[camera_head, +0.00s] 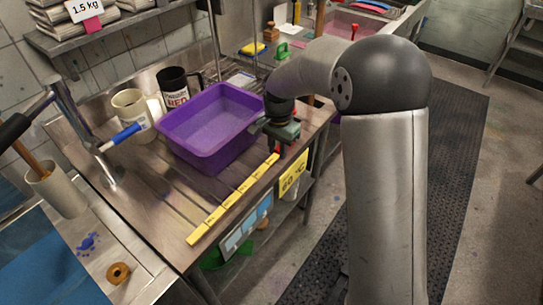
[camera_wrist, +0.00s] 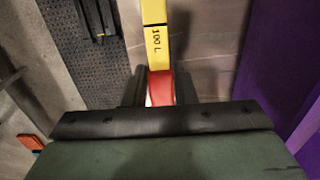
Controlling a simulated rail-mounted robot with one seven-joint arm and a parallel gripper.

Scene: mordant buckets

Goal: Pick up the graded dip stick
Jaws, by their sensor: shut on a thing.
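The graded dip stick (camera_head: 232,200) is a long, thin yellow strip with dark marks. In the head view it stretches diagonally over the steel drainboard, along its front edge. In the wrist view the dip stick (camera_wrist: 156,40) runs away from me, with "100 L" printed near its red end. My gripper (camera_wrist: 160,92) is shut on that red end, one dark finger on each side. In the head view my gripper (camera_head: 279,150) is at the stick's far end, partly hidden by its own body. I cannot tell whether the stick touches the drainboard.
A purple tub (camera_head: 210,125) stands close beside my gripper on the drainboard (camera_head: 130,185). A cream mug (camera_head: 131,107) and a black mug (camera_head: 174,88) stand behind it. A yellow "60 °C" sign (camera_head: 292,174) hangs at the front edge. A tap (camera_head: 85,135) rises at the left.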

